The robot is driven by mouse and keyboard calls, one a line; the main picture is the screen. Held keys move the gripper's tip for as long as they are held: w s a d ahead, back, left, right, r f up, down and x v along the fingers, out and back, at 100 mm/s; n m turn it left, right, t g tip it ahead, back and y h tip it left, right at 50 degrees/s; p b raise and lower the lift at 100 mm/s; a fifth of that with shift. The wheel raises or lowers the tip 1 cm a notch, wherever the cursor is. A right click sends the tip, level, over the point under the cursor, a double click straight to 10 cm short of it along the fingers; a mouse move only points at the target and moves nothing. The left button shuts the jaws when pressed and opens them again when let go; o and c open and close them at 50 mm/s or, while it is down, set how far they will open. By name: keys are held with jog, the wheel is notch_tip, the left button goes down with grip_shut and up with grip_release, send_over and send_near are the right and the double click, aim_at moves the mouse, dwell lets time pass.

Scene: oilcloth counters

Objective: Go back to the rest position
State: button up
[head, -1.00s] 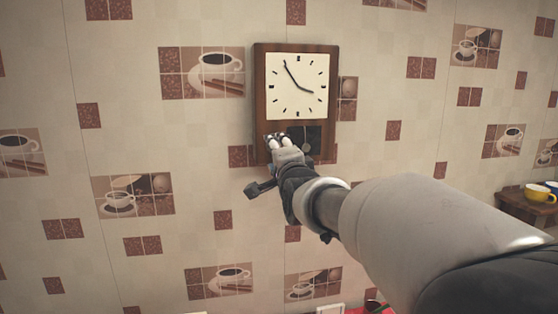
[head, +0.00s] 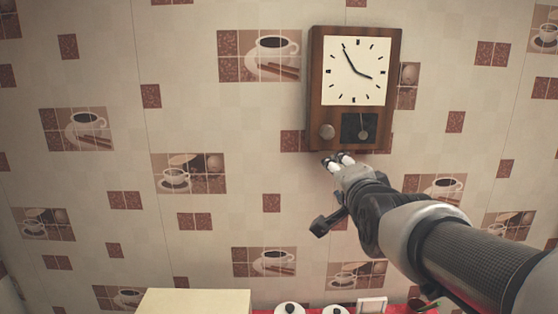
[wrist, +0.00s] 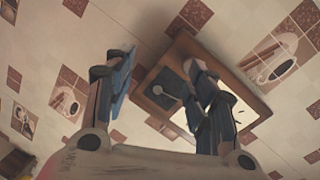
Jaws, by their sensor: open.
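My gripper (head: 338,161) is raised in front of the tiled wall, just below the wooden wall clock (head: 355,88) in the head view. In the wrist view my gripper (wrist: 165,95) has its two fingers spread apart with nothing between them. The clock (wrist: 225,75) shows behind the fingers, partly hidden by the right one. I cannot tell the exact gap between gripper and clock.
Below, a red counter (head: 400,310) holds two white lidded items (head: 289,308), a white frame (head: 372,305) and a dark object (head: 417,305). A pale yellow box-like top (head: 195,302) stands left of them. The wall left of my arm is clear.

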jog(key=s+f+n+g, duration=0.3)
jog(key=s+f, duration=0.4)
jog(key=s, duration=0.3)
jog(key=s+f+n+g, duration=0.4)
jog(key=s+f, duration=0.3)
jog(key=s, duration=0.4)
jog(key=s+f+n+g, duration=0.4)
jog(key=s+f+n, duration=0.2)
jog(key=s, duration=0.5)
jog(key=shift+s+d+f, duration=0.15)
jog(key=shift+s+f, duration=0.05)
jog(key=shift+f, duration=0.55)
